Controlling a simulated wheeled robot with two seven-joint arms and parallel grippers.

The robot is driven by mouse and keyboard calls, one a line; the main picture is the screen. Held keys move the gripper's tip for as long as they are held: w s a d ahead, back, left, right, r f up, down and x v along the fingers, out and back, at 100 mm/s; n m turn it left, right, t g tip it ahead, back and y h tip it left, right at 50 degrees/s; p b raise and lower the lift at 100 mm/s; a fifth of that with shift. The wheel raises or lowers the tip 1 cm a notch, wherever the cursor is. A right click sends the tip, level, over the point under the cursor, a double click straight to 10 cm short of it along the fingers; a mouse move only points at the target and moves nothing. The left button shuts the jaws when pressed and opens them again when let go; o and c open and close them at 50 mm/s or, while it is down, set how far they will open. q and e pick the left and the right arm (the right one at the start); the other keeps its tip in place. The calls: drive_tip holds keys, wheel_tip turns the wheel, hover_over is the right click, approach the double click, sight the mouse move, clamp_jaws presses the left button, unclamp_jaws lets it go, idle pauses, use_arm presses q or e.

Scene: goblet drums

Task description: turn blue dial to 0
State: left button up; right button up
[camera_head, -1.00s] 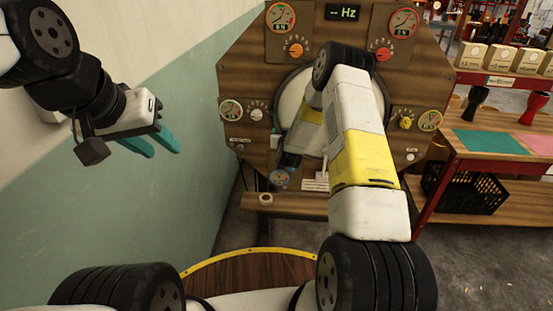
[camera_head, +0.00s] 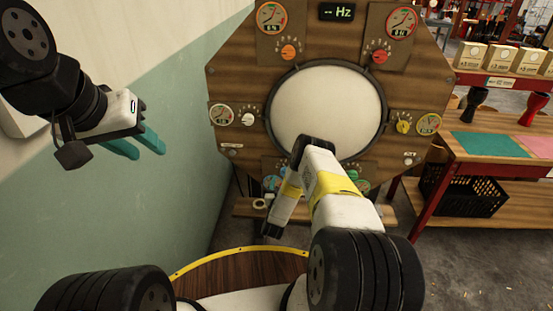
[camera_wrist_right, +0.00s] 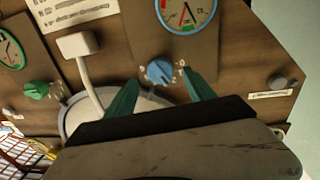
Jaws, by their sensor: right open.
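The blue dial (camera_wrist_right: 160,71) shows in the right wrist view, on a wooden plate below a round gauge (camera_wrist_right: 186,12). White marks surround it, with a 0 seemingly at its right. My right gripper (camera_wrist_right: 160,88) is open, its teal fingers on either side of and just short of the dial. I cannot tell whether they touch it. In the head view my right arm covers the lower panel, and the right fingers cannot be made out there. My left gripper (camera_head: 151,152) is open and empty at the upper left, away from the panel.
The octagonal panel (camera_head: 235,90) carries a white drum face (camera_head: 326,108), an orange dial (camera_head: 288,52), a red dial (camera_head: 380,57) and a yellow dial (camera_head: 403,127). A green dial (camera_wrist_right: 36,90) and a white lever (camera_wrist_right: 85,62) are left of the blue dial in the wrist view. A wall stands left.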

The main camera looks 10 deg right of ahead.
drive_tip(key=x, duration=0.5)
drive_tip(key=shift+w+d, duration=0.1)
drive_tip(key=shift+w, duration=0.2)
drive_tip(key=c, duration=1.4)
